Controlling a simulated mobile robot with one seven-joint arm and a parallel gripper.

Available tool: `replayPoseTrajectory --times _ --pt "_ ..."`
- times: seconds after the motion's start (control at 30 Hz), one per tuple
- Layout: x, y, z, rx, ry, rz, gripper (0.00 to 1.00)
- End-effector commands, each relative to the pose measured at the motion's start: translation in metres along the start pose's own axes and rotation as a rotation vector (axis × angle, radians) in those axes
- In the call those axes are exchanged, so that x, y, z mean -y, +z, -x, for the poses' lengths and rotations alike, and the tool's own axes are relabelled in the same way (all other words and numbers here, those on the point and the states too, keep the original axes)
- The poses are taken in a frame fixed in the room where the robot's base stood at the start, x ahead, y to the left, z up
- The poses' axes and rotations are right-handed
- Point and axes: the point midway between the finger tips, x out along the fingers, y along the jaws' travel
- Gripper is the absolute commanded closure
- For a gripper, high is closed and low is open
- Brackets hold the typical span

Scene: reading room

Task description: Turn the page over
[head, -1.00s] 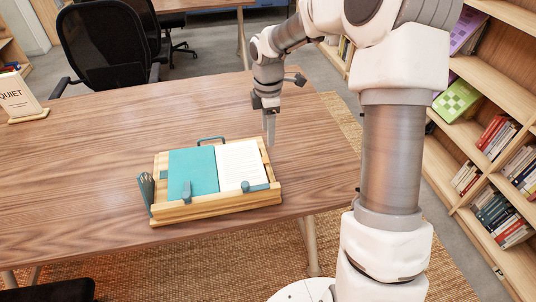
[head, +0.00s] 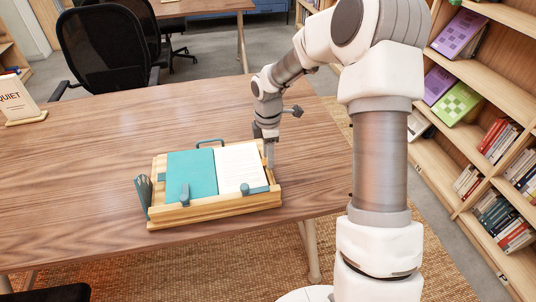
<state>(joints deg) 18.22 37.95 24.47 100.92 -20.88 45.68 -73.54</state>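An open book lies on a wooden book stand (head: 215,213) on the table. Its left side is a teal cover or page (head: 190,171), and its right side is a white printed page (head: 238,165). A teal clip (head: 185,195) sits over the lower left side, and a teal knobbed clip (head: 250,189) lies at the lower right edge. My gripper (head: 270,165) points down at the right edge of the white page, by the stand's right rim. Its fingers are small and seen edge-on, so I cannot tell their opening or any contact with the page.
A teal slotted piece (head: 143,196) stands at the stand's left side. A QUIET sign (head: 18,100) stands at the table's far left. The wooden table (head: 85,150) is otherwise clear. Bookshelves (head: 490,90) line the right, and a black chair (head: 105,50) is behind the table.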

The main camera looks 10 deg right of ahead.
Motion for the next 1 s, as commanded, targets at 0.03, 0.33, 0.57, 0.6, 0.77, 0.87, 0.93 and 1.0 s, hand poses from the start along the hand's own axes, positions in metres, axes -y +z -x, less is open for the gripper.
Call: replayPoseTrajectory --times 0.03,0.33,0.57,0.6,0.77,0.87,0.93,1.0 --pt "0.0000 0.0000 0.0002 0.000 0.000 0.000 0.66" --pt "0.0000 0.0000 0.0003 0.000 0.000 0.000 1.00" --pt "-0.0001 0.0000 0.0004 0.000 0.000 0.000 1.00" --pt "-0.0001 0.0000 0.0004 0.000 0.000 0.000 1.00" --pt "-0.0001 -0.0001 0.0004 0.000 0.000 0.000 1.00" --pt "-0.0001 -0.0001 0.0004 0.000 0.000 0.000 1.00" --pt "-0.0001 -0.0001 0.0004 0.000 0.000 0.000 1.00" --pt "-0.0001 -0.0001 0.0004 0.000 0.000 0.000 1.00"
